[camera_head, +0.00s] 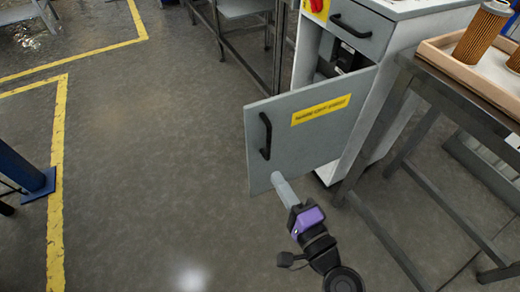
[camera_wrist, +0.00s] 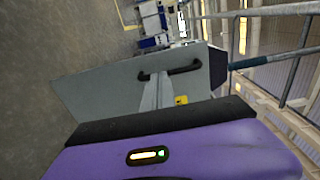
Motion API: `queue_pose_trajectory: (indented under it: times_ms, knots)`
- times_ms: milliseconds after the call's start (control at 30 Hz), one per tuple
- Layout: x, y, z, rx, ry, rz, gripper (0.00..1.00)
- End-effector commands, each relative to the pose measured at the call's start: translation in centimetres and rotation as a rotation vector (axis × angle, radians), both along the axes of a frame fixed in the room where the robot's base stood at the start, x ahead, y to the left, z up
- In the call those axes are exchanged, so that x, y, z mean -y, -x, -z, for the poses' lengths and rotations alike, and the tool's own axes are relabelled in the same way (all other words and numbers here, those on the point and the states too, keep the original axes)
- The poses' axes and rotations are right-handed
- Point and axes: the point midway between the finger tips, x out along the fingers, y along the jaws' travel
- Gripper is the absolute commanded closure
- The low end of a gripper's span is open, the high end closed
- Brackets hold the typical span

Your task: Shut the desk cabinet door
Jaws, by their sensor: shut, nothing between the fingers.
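The desk cabinet door (camera_head: 305,130) is grey, with a black handle (camera_head: 266,136) near its left edge and a yellow label (camera_head: 321,109). It stands wide open, swung out from the white desk cabinet (camera_head: 308,50), and part of the dark inside shows above it. My gripper (camera_head: 279,181) is shut and empty at the lower left of the door's outer face; I cannot tell whether it touches. In the wrist view the door (camera_wrist: 110,98) and its handle (camera_wrist: 185,70) lie beyond the fingers (camera_wrist: 157,85).
A metal table (camera_head: 437,85) with a wooden tray (camera_head: 441,52) of brown filter cartridges (camera_head: 483,35) stands close on the right. A closed drawer (camera_head: 346,27) is above the door. A blue post base (camera_head: 38,184) is at the far left. The floor left of the door is clear.

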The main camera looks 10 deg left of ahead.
Motion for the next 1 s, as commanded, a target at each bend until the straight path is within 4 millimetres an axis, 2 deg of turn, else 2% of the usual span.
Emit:
queue_pose_trajectory:
  times_ms: [300, 500, 700, 1000]
  knots:
    - [-3.4, -5.5, -0.2, 0.004, 0.002, 0.001, 1.00]
    - [-5.1, -8.0, -0.1, 0.003, 0.003, 0.000, 1.00]
    - [-5.9, -9.4, 0.0, 0.002, 0.002, 0.002, 1.00]
    - [-6.1, -9.6, 0.0, 0.002, 0.003, 0.003, 1.00]
